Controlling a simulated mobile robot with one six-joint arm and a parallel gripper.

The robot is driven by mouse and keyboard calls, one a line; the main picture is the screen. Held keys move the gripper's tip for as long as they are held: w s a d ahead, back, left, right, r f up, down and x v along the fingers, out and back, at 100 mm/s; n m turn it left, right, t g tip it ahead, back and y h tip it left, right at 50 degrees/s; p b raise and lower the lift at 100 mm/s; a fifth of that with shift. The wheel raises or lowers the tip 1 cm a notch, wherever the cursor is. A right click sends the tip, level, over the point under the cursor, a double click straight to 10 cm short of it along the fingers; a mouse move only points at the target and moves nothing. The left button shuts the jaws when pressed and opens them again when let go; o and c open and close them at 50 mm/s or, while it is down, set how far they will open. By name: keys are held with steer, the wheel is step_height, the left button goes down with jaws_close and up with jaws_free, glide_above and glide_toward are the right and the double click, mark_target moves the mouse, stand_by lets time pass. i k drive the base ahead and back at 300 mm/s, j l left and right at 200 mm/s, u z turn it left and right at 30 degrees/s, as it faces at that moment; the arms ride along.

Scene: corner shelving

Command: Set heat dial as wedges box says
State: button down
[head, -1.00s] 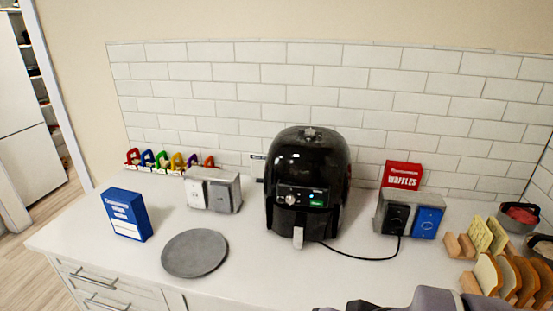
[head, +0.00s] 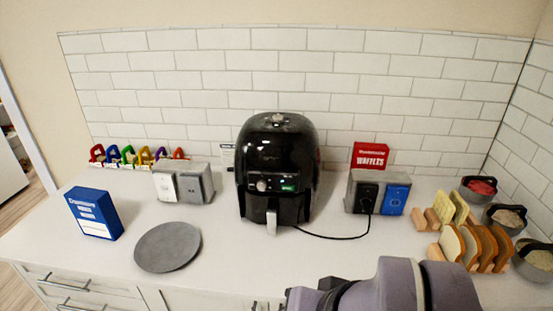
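A black air fryer (head: 277,165) stands on the counter against the tiled wall. Its front panel has a silver knob, which may be the heat dial (head: 262,185), beside a small green display (head: 289,187). The markings around the knob are too small to read. A blue box (head: 94,214) with white lettering stands at the left; its text is not readable, so I cannot tell if it is the wedges box. A red box (head: 370,156) reading "WAFFLES" stands behind an outlet block at the right. My arm shows at the bottom, but my gripper is not clearly seen.
A grey round plate (head: 167,247) lies front left. Outlet blocks stand left (head: 183,184) and right (head: 377,193); a black cord runs from the fryer to the right one. Toast racks (head: 468,247) and bowls (head: 506,217) fill the right. Coloured clips (head: 135,156) line the back left.

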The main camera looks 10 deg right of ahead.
mark_target(278, 119)
steer(key=j+u, duration=0.3)
steer(key=i+j+u, duration=0.15)
steer(key=j+u, duration=0.15)
steer(key=i+j+u, duration=0.1)
steer(key=j+u, duration=0.2)
